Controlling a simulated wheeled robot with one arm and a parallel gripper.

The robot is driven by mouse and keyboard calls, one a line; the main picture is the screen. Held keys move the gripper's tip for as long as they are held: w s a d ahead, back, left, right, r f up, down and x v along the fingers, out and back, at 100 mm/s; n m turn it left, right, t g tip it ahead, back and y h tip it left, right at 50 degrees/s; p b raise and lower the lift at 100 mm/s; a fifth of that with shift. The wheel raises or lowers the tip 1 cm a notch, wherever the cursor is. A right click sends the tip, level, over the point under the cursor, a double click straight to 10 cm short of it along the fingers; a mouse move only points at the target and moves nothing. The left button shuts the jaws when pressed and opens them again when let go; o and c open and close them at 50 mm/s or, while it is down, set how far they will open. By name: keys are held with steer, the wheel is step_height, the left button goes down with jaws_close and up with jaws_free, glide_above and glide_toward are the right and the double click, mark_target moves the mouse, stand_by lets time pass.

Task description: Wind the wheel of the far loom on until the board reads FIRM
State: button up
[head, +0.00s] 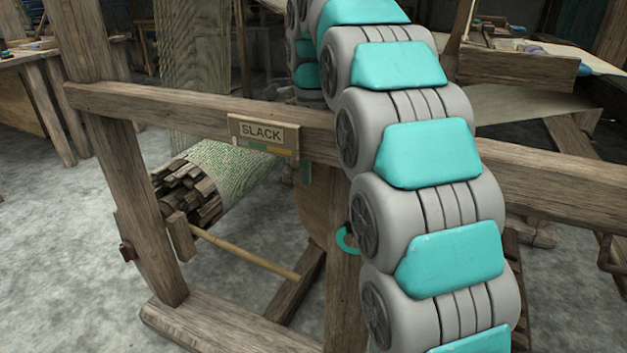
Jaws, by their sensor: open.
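The board (262,133) is fixed to the loom's front wooden beam and reads SLACK, with a green and yellow strip below the word. A rounded brown wooden surface (314,212) shows behind the beam, beside a post. It may be the wheel, but the post and my arm hide most of it. A small teal curved piece (346,240) shows by the post at my arm's left edge; I cannot tell what it belongs to. My grey and teal arm crosses the picture from top to bottom. I cannot make out my gripper.
A cloth-wrapped roller (228,168) with bundled wooden slats lies behind the loom's front beam (180,106). A thin wooden rod (245,252) runs low between the posts. Another wooden frame (515,66) stands at right. Open grey floor (50,260) is at lower left.

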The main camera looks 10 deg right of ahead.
steer(key=shift+f, duration=0.8)
jaws_close()
stand_by(1.0)
